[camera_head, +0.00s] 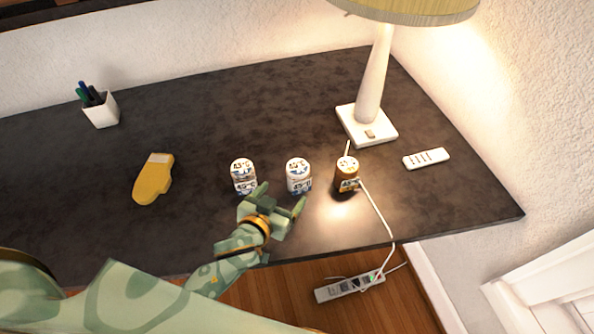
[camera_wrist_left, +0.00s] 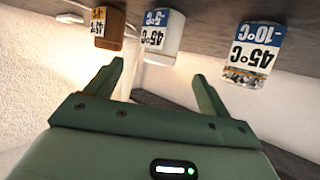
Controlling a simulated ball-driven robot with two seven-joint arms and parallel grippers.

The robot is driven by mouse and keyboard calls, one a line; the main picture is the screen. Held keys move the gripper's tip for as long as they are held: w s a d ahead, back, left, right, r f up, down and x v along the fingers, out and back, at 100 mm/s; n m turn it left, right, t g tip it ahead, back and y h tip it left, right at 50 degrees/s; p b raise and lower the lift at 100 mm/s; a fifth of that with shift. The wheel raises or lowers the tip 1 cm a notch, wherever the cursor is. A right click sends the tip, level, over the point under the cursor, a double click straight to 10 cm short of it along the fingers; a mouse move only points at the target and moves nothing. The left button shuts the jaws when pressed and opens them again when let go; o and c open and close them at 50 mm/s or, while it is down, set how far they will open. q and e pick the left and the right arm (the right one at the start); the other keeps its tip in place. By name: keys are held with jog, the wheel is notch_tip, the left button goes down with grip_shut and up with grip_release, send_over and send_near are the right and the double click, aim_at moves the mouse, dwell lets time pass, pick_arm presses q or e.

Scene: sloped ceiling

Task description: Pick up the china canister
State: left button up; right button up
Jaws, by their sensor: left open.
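Three short canisters with printed temperature labels stand in a row on the dark table. The middle one (camera_head: 298,176) is plain white with a blue and white label and looks like the china canister; it also shows in the left wrist view (camera_wrist_left: 163,36). My left gripper (camera_head: 281,198) is open and empty on the near side of the row, close to the left and middle canisters. In the left wrist view its fingers (camera_wrist_left: 157,70) point toward the row, with the white canister above and between their tips, apart from them. My right gripper is not in view.
The left canister (camera_head: 243,176) has a mottled, shiny lower part; the right one (camera_head: 346,178) is brown, with a white cable by it. A lamp (camera_head: 371,80), remote (camera_head: 426,158), yellow mitten-shaped thing (camera_head: 152,182) and pen cup (camera_head: 101,110) stand around. The table behind the row is clear.

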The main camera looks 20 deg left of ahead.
aim_at(294, 180)
pick_arm(q)
jog(key=b+x, duration=0.1)
jog(key=x, duration=0.5)
jog(key=shift+f, duration=0.15)
jog(key=shift+w+f, duration=0.15)
jog(key=shift+w, duration=0.4)
jog(key=x, duration=0.1)
jog(key=b+x, duration=0.1)
jog(key=x, duration=0.1)
jog(key=b+x, duration=0.1)
jog(key=shift+w+a+f, duration=0.15)
jog(key=shift+w+f, duration=0.1)
jog(key=shift+f, duration=0.15)
jog(key=shift+w, duration=0.15)
jog(key=shift+r, duration=0.1)
jog(key=c, duration=1.2)
